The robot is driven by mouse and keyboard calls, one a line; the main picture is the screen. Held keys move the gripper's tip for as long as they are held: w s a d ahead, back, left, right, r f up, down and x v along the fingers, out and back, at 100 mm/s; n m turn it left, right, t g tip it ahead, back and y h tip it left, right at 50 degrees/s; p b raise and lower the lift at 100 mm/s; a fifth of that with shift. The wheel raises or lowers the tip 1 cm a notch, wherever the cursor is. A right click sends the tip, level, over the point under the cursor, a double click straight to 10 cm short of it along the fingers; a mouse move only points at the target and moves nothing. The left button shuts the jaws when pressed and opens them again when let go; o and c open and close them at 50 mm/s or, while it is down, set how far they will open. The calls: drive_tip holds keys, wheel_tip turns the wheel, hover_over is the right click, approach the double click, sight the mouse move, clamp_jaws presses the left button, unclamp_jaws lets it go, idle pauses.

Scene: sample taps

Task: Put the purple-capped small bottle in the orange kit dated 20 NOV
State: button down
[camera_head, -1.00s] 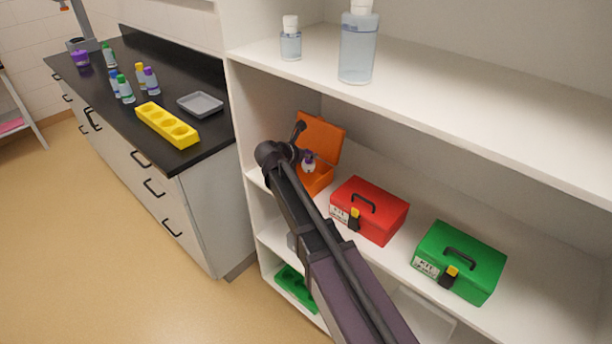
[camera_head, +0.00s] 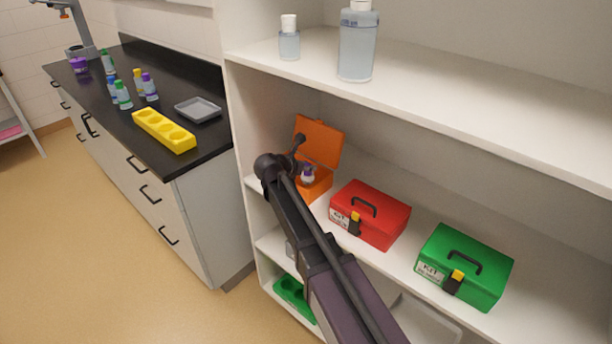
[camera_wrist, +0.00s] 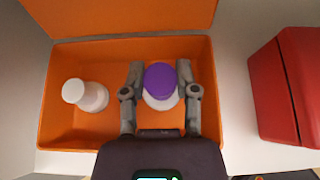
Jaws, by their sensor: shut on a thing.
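The orange kit (camera_head: 318,187) stands open on the middle shelf with its lid (camera_head: 319,142) raised at the back. Its date label does not show in these frames. In the wrist view, my gripper (camera_wrist: 160,85) is shut on the purple-capped small bottle (camera_wrist: 160,82), whose white body shows below the cap. The bottle is upright and over the right half of the orange box (camera_wrist: 60,140); I cannot tell if it touches the floor. The bottle also shows in the head view (camera_head: 308,175) at the kit's opening. A white-capped bottle (camera_wrist: 86,95) stands inside the box at left.
A closed red kit (camera_head: 370,214) stands just right of the orange one, and a closed green kit (camera_head: 464,266) is farther right. Clear bottles (camera_head: 357,45) stand on the shelf above. The black counter (camera_head: 150,80) at left holds several bottles, a yellow rack (camera_head: 164,131) and a grey tray (camera_head: 198,109).

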sight(305, 174)
drive_tip(key=shift+f+b, duration=1.35)
drive_tip(key=shift+f, duration=0.25)
drive_tip(key=shift+f, duration=0.1)
drive_tip(key=shift+c, duration=1.8)
unclamp_jaws()
drive_tip(key=shift+r, duration=0.2)
drive_tip(key=shift+s+a+r+p, duration=0.2)
drive_tip(key=shift+s+p, duration=0.05)
drive_tip(key=shift+p, duration=0.05)
drive_tip(key=p+v, duration=0.5)
drive_tip(key=v, duration=0.6)
drive_tip(key=shift+s, duration=0.1)
